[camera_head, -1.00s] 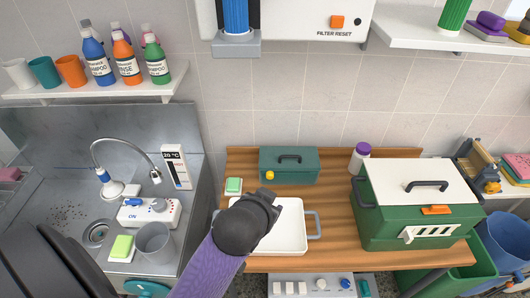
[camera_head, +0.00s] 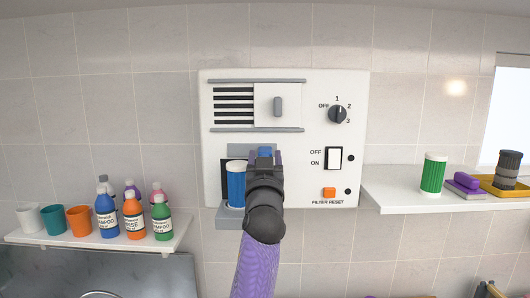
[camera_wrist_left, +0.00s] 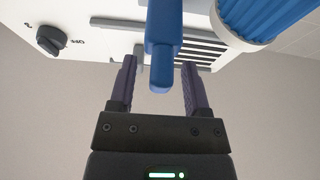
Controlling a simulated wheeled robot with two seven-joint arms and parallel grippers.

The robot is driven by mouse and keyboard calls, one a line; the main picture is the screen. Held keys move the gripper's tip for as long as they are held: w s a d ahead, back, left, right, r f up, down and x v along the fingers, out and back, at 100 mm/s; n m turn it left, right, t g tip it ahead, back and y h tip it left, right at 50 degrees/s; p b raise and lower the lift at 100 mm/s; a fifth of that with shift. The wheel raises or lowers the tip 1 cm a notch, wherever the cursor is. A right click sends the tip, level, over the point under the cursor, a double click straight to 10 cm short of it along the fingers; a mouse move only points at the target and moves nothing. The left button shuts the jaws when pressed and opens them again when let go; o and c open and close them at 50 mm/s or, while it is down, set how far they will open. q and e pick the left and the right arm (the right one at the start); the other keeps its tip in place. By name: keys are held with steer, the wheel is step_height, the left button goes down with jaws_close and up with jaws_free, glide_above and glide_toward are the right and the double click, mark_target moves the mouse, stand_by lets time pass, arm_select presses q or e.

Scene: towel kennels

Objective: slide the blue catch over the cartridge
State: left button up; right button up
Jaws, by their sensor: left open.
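The blue catch (camera_head: 265,152) is on the white wall unit, just right of the blue ribbed cartridge (camera_head: 236,186), which stands upright in a recess on a grey ledge. My left gripper (camera_head: 265,160) is in front of the catch and partly hides it. In the left wrist view the catch (camera_wrist_left: 163,45) hangs between the two purple fingers of the open gripper (camera_wrist_left: 158,64), with a gap on each side. The cartridge (camera_wrist_left: 252,14) shows there at the upper right, outside the fingers. My right gripper is not in view.
The wall unit (camera_head: 300,85) also has a slatted vent with a sliding cover (camera_head: 278,106), a dial (camera_head: 337,114), a rocker switch (camera_head: 334,158) and an orange reset button (camera_head: 329,192). A shelf (camera_head: 400,196) holding a green cartridge (camera_head: 432,173) is at right; bottles and cups stand on the left shelf (camera_head: 95,238).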

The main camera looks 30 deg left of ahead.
arm_select(q)
steer(key=shift+w+a, duration=0.1)
steer(key=shift+w, duration=0.1)
jaws_close()
stand_by(1.3)
